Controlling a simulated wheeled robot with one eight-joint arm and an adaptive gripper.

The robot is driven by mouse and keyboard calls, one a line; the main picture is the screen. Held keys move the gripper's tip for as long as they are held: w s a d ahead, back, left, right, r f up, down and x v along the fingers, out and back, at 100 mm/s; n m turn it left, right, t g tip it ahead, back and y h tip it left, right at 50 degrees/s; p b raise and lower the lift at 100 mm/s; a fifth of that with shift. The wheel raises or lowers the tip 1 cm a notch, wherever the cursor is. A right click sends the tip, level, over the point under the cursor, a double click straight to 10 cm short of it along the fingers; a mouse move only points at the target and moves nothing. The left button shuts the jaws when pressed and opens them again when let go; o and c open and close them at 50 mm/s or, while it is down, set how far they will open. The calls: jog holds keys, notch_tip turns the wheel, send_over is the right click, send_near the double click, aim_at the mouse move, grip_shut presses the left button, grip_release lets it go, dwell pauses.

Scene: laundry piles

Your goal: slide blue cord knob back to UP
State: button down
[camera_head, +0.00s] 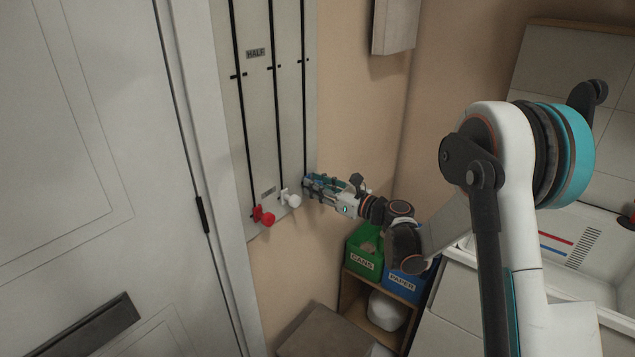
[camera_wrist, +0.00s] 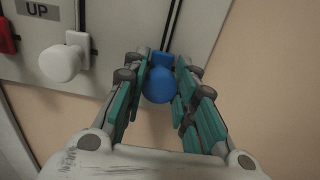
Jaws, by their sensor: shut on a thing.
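The blue cord knob (camera_wrist: 159,85) is a round ball on a small blue block at the right-hand slot of a pale wall panel (camera_head: 265,120). My gripper (camera_head: 312,186) reaches it from the right at the panel's lower right edge. In the wrist view my gripper (camera_wrist: 163,68) has its teal-padded fingers on both sides of the knob, shut on it. In the head view the fingers mostly hide the knob. The UP label (camera_wrist: 38,10) is at the wrist view's upper left, near the panel's lower end.
A white knob (camera_head: 291,199) and a red knob (camera_head: 265,216) sit low on the other two slots. A HALF label (camera_head: 255,53) is higher on the panel. A green CANS bin (camera_head: 363,262) and a blue PAPER bin (camera_head: 402,284) stand below my arm. A door (camera_head: 90,150) is at left.

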jog(key=shift+f, duration=0.1)
jog(key=c, duration=1.3)
grip_release()
jog(key=shift+d, duration=0.1)
jog(key=v, duration=1.2)
